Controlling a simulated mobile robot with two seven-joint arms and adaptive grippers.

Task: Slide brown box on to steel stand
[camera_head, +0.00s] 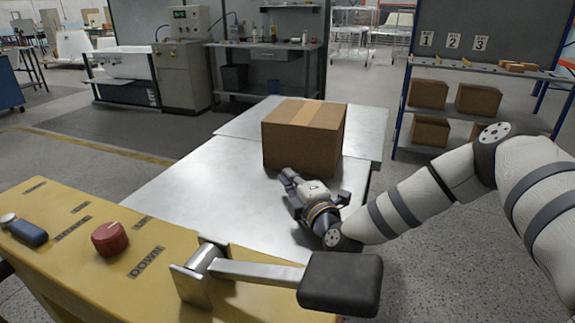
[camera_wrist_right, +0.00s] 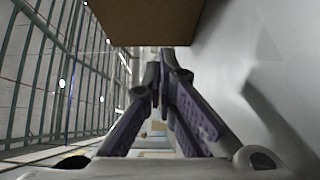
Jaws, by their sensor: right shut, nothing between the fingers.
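The brown cardboard box (camera_head: 290,138) stands upright and closed on a steel surface. The near steel surface (camera_head: 190,195) lies in front of it, and another steel surface (camera_head: 245,122) lies behind, with a seam between them. The box's near bottom edge is on the near surface; how far it crosses the seam is hidden behind it. I cannot tell which surface is the stand. My right gripper (camera_head: 288,179) is shut and empty, low in front of the box's near face. In the right wrist view the fingertips (camera_wrist_right: 162,62) meet just below the box (camera_wrist_right: 150,20); contact is unclear. My left gripper is not seen.
A yellow control panel (camera_head: 130,235) with a red knob (camera_head: 110,238) and a lever with a black grip (camera_head: 340,283) stands in front. A blue shelf rack (camera_head: 485,70) with several boxes is at the right. Floor is clear at the left.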

